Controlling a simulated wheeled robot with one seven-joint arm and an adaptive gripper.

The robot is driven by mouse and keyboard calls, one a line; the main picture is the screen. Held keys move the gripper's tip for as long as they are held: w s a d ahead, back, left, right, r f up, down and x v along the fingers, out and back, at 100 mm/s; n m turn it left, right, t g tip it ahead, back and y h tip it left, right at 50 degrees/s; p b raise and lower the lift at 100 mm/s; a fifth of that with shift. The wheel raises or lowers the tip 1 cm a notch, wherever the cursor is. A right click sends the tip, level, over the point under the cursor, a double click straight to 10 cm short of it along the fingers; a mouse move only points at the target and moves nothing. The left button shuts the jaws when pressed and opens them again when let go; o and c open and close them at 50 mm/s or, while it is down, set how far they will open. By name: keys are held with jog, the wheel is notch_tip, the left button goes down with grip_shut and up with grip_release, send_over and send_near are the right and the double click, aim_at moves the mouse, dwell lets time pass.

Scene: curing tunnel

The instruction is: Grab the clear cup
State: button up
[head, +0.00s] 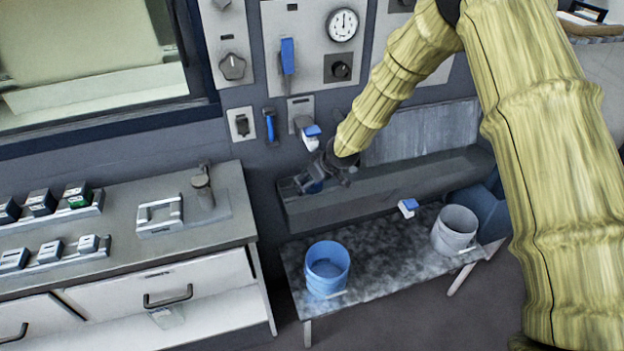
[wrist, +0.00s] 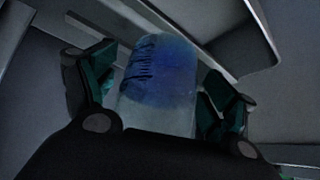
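The clear cup (wrist: 157,118) stands between the two fingers of my gripper (wrist: 160,85) in the wrist view. It looks see-through and greyish near the palm, with a blue part and dark markings farther out. The fingers are spread on either side, with what look like narrow dark gaps between them and the cup; the view is dim. In the head view, my gripper (head: 322,178) is at the left end of a dark trough by the wall. A bit of blue (head: 313,186) shows at its fingers, and the rest of the cup is hidden there.
Below the trough (head: 385,196), a low table (head: 378,262) holds a blue bucket (head: 327,270) and a grey bucket (head: 454,231). A counter (head: 130,250) at left carries small boxes on racks.

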jog(key=c, duration=1.2)
jog(key=shift+b, duration=0.45)
